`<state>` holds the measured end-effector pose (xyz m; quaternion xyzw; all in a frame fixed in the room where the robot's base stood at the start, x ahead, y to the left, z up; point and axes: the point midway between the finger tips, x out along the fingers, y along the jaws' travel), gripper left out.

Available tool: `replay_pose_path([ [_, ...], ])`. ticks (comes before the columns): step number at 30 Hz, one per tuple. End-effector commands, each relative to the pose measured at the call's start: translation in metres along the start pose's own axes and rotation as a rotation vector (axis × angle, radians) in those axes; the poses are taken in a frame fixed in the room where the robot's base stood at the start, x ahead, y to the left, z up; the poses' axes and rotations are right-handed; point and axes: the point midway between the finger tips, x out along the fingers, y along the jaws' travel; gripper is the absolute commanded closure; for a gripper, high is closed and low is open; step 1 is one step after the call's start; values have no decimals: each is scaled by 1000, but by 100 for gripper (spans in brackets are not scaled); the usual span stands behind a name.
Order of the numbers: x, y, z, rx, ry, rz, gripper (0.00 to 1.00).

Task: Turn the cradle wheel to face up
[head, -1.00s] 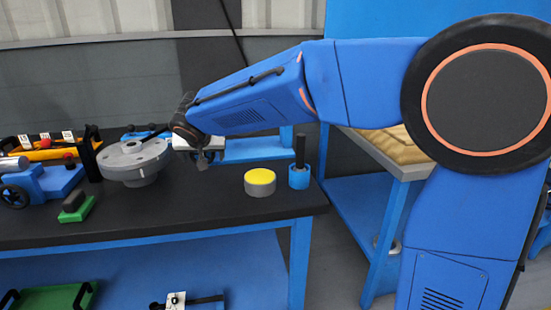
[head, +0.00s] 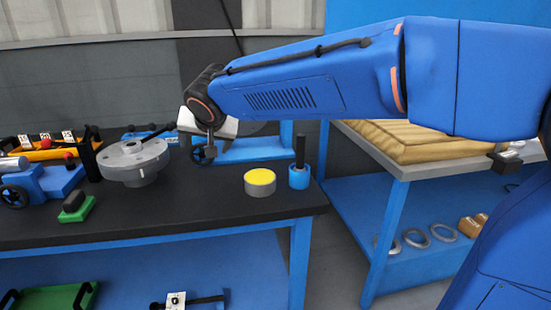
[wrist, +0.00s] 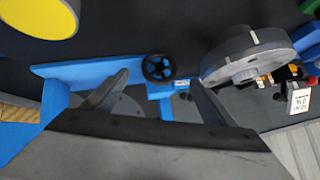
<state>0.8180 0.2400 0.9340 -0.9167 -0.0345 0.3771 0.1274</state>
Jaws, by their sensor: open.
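The distance to the wheel is unclear.
A yellow-topped cylinder (head: 260,181) and a blue holder with a black rod (head: 299,172) stand right on the black bench (head: 190,215). A green block (head: 76,208) and a blue fixture (head: 45,184) are left. The bench front is clear.

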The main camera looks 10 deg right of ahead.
Motion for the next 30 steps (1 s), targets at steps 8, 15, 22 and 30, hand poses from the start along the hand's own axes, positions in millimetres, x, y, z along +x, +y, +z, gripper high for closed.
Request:
replay_pose_path([
  [8, -46, 0, 0, 0, 2, -2, 21],
  [15, -75, 10, 1, -3, -4, 9, 21],
  [22, -79, 42, 8, -18, -21, 39, 21],
  [30, -84, 78, 18, -34, -44, 72, 21],
])
